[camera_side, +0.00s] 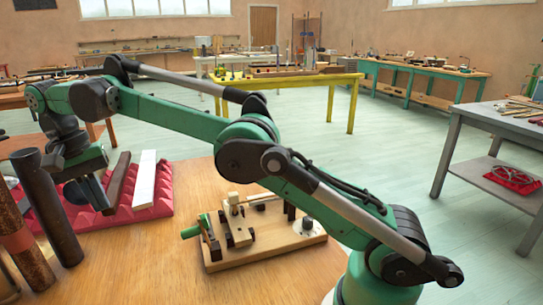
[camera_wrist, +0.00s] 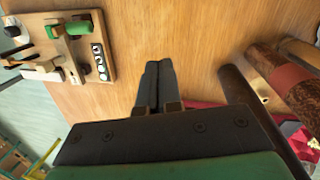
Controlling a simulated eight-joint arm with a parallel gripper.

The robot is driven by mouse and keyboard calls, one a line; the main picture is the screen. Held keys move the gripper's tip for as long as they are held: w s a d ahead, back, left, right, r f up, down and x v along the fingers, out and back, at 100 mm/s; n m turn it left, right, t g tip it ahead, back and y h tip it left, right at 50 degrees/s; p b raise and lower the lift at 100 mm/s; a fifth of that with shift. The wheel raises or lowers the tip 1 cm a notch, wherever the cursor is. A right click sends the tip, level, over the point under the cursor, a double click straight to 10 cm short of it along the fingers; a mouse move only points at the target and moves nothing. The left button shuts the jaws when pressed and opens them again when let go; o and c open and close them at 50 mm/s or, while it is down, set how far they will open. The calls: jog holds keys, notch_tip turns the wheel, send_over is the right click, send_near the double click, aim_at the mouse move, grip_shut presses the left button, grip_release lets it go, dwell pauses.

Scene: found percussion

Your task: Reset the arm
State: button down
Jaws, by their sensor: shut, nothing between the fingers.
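My gripper (camera_side: 104,204) hangs at the left end of my green and black arm, over the wooden table (camera_side: 150,270). In the wrist view its two dark fingers (camera_wrist: 157,68) lie together, shut and empty, with bare wood beyond the tips. In the side view the gripper is in front of the red ridged foam (camera_side: 152,207), which bears a dark bar (camera_side: 119,178) and a white bar (camera_side: 145,180). I cannot tell its exact height above the table.
Upright dark and brown tubes (camera_side: 48,208) stand close left of my gripper; they show at right in the wrist view (camera_wrist: 285,85). A wooden board with clamp-like fittings (camera_side: 262,245) lies near my arm's base. The front middle table is clear.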

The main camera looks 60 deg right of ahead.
jog(key=shift+w+a+r, duration=0.1)
jog(key=shift+r, duration=0.05)
jog(key=s+d+r+n+t+y, duration=0.1)
jog(key=s+d+r+n+t, duration=0.35)
jog(key=s, duration=0.35)
jog(key=s+d+f+n+t, duration=0.2)
jog(key=s+d+f+t, duration=0.1)
jog(key=s+f, duration=0.4)
jog(key=shift+s+d+f+t, duration=0.2)
jog(key=shift+s+t, duration=0.55)
jog(key=shift+s, duration=0.45)
jog(key=shift+n, duration=0.25)
